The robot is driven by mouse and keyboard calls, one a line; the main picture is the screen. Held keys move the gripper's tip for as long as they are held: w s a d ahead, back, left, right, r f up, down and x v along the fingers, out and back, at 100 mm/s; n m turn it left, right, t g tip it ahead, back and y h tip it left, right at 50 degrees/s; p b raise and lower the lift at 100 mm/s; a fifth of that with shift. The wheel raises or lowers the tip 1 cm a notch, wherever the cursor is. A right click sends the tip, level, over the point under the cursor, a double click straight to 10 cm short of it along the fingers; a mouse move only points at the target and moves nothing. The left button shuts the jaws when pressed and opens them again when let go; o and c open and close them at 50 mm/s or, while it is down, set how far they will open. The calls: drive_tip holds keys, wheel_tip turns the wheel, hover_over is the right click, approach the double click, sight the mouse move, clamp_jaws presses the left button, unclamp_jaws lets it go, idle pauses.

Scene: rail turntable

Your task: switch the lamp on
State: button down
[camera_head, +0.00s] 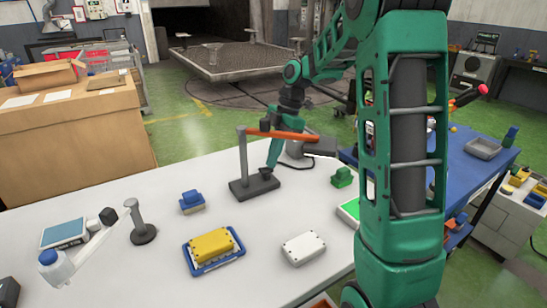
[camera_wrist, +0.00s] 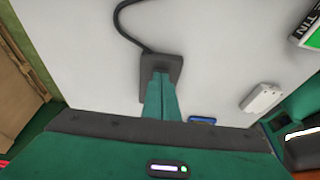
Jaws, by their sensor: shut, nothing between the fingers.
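The lamp stands on the white table in the head view, with a dark base (camera_head: 250,188), a grey post, an orange arm (camera_head: 300,136) and what looks like a dark shade (camera_head: 320,147) at the right end. I cannot tell whether it is lit. My gripper (camera_head: 269,168) is shut and empty, pointing down beside the post at the right end of the base. In the wrist view the fingertips (camera_wrist: 160,76) overlap the dark base (camera_wrist: 174,62). They hide part of it, and contact is unclear. No switch can be made out.
A black cord (camera_wrist: 128,30) runs from the base. A white box (camera_head: 303,247), a yellow box (camera_head: 211,245) on a blue tray, a blue block (camera_head: 190,198) and a green block (camera_head: 342,177) are on the table. A grey post (camera_head: 139,215) stands at the left. Table between them is clear.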

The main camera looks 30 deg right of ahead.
drive_tip(key=shift+a+r, duration=0.1)
drive_tip(key=shift+a, duration=0.05)
drive_tip(key=shift+a+r, duration=0.25)
drive_tip(key=shift+a, duration=0.3)
drive_tip(key=shift+r, duration=0.3)
drive_tip(key=v, duration=1.3)
drive_tip(key=shift+d, duration=0.4)
drive_tip(key=shift+w+a, duration=0.1)
